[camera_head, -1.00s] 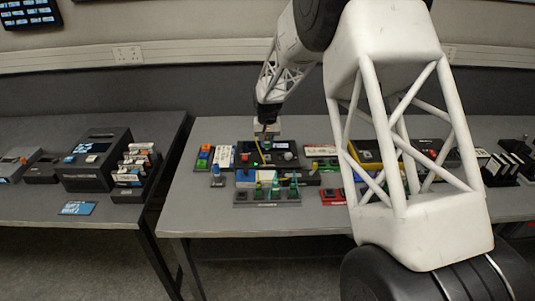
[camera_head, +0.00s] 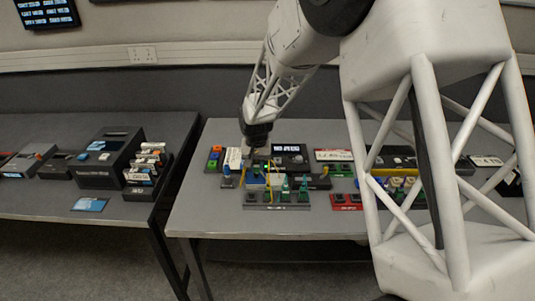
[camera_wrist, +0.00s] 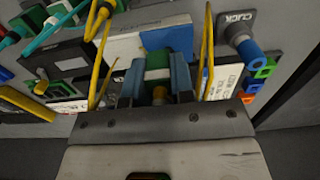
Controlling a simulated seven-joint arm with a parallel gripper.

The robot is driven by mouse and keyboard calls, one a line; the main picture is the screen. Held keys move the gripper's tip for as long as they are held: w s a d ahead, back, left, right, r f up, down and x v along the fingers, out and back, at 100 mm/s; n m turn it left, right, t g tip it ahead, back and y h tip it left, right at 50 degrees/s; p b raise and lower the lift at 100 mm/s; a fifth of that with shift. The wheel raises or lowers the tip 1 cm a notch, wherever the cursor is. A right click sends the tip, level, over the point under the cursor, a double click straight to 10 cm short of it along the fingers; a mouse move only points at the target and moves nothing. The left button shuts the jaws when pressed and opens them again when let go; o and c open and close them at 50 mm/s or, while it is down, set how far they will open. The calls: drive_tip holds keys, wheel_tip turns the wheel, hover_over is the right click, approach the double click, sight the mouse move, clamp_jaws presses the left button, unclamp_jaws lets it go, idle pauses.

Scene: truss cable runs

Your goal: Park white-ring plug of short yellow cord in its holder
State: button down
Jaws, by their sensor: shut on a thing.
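In the wrist view my gripper (camera_wrist: 157,82) is shut on a green plug with a white ring (camera_wrist: 158,74), between its two blue-grey fingers. Yellow cord (camera_wrist: 207,45) runs up along the right finger, and another yellow stretch shows on the left; how they join the plug is hidden. In the head view my gripper (camera_head: 254,160) is low over the left part of the right-hand table, and the plug is too small to make out. A dark front rack (camera_head: 277,203) carries several green plugs. I cannot tell which place is the white-ring plug's holder.
A "CLICK" panel with a blue plug (camera_wrist: 243,42) is right of my gripper in the wrist view. Green plugs on cyan cords lie upper left. A dark box (camera_head: 289,152) stands behind, a red rack (camera_head: 346,201) to the right. The table's front strip (camera_head: 250,224) is clear.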

drive_tip(key=s, duration=0.1)
drive_tip(key=s+a, duration=0.1)
drive_tip(key=s, duration=0.1)
drive_tip(key=s+a, duration=0.1)
drive_tip(key=s, duration=0.1)
drive_tip(key=shift+f, duration=0.1)
drive_tip(key=shift+f, duration=0.15)
hover_over(252, 198)
drive_tip(key=shift+f, duration=2.75)
drive_tip(key=shift+f, duration=0.9)
idle(2.1)
drive_tip(key=c, duration=0.9)
unclamp_jaws()
drive_tip(key=shift+r, duration=0.25)
